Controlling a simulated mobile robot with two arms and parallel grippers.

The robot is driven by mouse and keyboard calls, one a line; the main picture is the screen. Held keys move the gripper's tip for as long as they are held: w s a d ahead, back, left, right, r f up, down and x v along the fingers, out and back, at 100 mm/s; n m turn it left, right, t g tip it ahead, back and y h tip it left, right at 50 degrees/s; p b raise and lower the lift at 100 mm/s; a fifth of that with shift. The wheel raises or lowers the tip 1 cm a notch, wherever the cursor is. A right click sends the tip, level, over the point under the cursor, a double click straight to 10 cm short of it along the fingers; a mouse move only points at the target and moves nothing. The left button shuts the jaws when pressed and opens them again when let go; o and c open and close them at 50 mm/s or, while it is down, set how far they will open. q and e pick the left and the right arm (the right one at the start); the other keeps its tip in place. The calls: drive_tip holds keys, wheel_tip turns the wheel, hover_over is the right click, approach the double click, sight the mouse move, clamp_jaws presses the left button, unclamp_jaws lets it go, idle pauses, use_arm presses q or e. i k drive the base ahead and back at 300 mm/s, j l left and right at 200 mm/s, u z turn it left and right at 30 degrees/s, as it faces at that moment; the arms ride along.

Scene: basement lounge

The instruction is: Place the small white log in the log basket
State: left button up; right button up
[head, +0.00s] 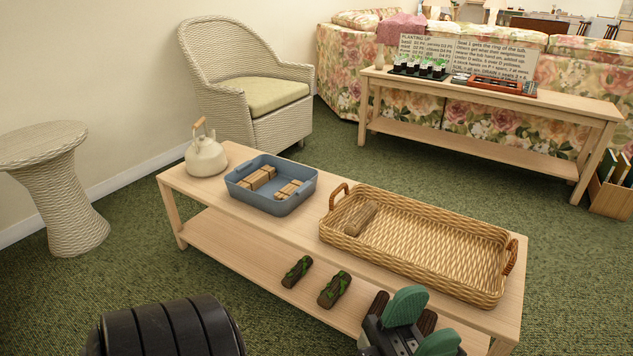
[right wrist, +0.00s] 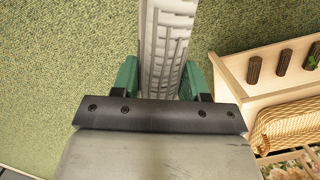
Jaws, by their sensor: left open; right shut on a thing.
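The small white log (right wrist: 168,40), pale with grey bark marks, is between the green fingers of my right gripper (right wrist: 160,78) in the right wrist view, over green carpet. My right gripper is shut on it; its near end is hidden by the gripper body. The wicker log basket (head: 470,215) stands on the coffee table in the head view, with one brown log (head: 360,218) at its left end. Part of it shows in the right wrist view (right wrist: 290,125). My left gripper (head: 422,325) is open and empty in front of the table.
A blue tray (head: 290,205) with wrapped bundles and a cream kettle (head: 206,157) share the coffee table's top. Mossy logs (head: 335,289) and dark logs lie on its lower shelf (head: 240,255). A wicker chair (head: 250,85) and console table (head: 560,110) stand behind. Open carpet lies between.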

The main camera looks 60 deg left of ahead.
sight(431, 248)
drive_tip(key=i+u, duration=0.15)
drive_tip(key=u, duration=0.3)
drive_tip(key=i+u, duration=0.1)
drive_tip(key=u, duration=0.4)
drive_tip(key=i+u, duration=0.15)
drive_tip(key=u, duration=0.3)
drive_tip(key=i+l+u, duration=0.1)
drive_tip(key=u, duration=0.35)
drive_tip(key=i+l, duration=0.55)
drive_tip(key=l, duration=0.2)
